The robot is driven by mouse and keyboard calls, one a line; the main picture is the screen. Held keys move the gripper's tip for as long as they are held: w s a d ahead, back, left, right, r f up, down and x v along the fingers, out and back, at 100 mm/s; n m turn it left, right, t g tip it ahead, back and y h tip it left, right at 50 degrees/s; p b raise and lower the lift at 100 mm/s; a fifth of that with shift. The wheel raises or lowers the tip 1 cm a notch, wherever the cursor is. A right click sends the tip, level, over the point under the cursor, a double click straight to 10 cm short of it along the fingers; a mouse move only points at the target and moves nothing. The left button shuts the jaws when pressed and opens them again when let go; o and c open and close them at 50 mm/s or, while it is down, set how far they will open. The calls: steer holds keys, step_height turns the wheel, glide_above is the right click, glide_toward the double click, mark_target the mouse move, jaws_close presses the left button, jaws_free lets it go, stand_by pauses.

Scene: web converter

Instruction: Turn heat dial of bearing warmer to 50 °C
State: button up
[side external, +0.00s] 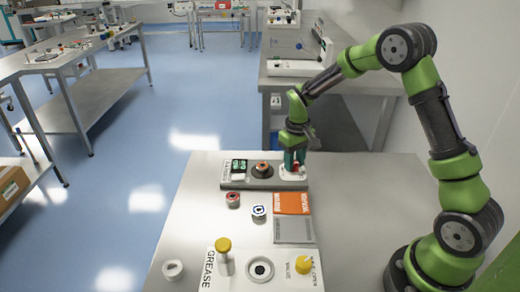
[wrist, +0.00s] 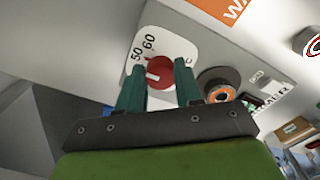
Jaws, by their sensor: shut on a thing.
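The bearing warmer (side external: 281,184) is a grey box at the back of the table, with a white dial plate (side external: 293,177) at its right end. My gripper (side external: 294,163) points down over that plate. In the wrist view, the red heat dial (wrist: 160,71) sits on the white plate, with "50" and "60" printed beside it. My gripper (wrist: 159,77) has its two green fingers on either side of the dial, shut on it. A white pointer mark shows on the dial, towards its lower left. Its exact reading is unclear, and other scale numbers are hidden or out of view.
A dark bearing with an orange centre (side external: 263,169) sits on the warmer, left of the dial. Two small containers (side external: 233,199) (side external: 259,213) stand nearby. The white grease station (side external: 235,273) is at the front.

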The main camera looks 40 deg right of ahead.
steer(key=o, duration=1)
steer(key=shift+o, duration=0.2)
steer(key=shift+r, duration=0.1)
step_height(320, 180, up, 17)
steer(key=s+a+r+m+t+y, duration=0.1)
steer(key=s+a, duration=0.4)
steer(key=s, duration=0.5)
steer(key=s+a+r+m+t+y, duration=0.1)
steer(key=s+a+r+t, duration=0.2)
steer(key=s+a+t, duration=0.3)
steer(key=s, duration=0.4)
steer(key=shift+s, duration=0.2)
